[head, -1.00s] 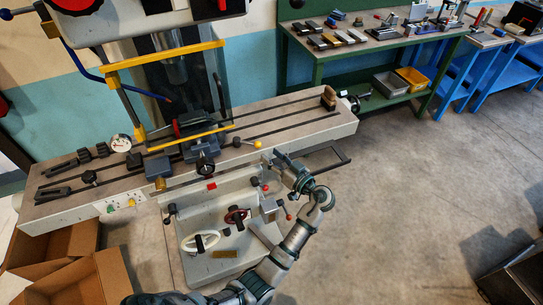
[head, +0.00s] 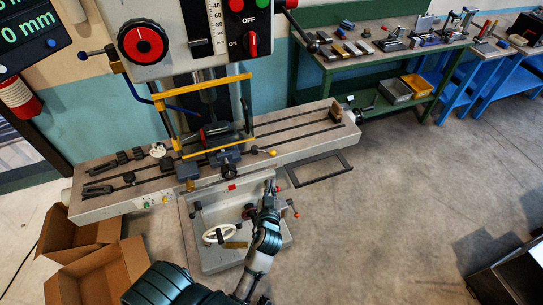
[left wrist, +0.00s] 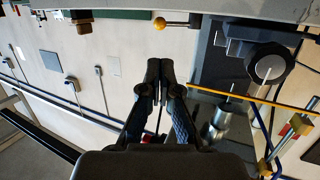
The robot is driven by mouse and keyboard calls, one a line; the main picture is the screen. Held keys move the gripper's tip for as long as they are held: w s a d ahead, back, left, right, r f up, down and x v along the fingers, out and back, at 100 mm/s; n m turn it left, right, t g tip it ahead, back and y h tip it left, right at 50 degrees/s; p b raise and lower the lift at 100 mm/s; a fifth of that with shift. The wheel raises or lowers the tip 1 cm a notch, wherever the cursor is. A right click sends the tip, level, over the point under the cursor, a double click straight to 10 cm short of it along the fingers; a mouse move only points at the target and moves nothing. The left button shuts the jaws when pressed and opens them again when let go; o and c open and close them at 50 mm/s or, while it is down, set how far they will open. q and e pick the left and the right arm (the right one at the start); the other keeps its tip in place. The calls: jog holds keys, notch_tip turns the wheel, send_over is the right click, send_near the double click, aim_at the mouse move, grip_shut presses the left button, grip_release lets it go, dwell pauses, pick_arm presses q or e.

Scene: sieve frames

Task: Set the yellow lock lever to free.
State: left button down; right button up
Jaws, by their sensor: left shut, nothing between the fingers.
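The yellow lock lever (head: 264,151) has a round yellow knob and sticks out to the right from the front of the milling machine's table. In the left wrist view its yellow knob (left wrist: 160,23) shows just beyond the fingertips, with its short rod running right to a dark block. My left gripper (head: 270,187) is below the lever in the head view, in front of the machine's knee. In the left wrist view the left gripper's fingers (left wrist: 160,68) are together and empty, apart from the knob. My right gripper is out of view.
The long slotted machine table (head: 110,208) crosses above the gripper. A yellow guard frame (head: 205,88) stands over it. Open floor lies to the right.

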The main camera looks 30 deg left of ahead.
aim_at(273, 155)
pick_arm(q)
jog(key=p+x, duration=0.1)
jog(key=x, duration=1.3)
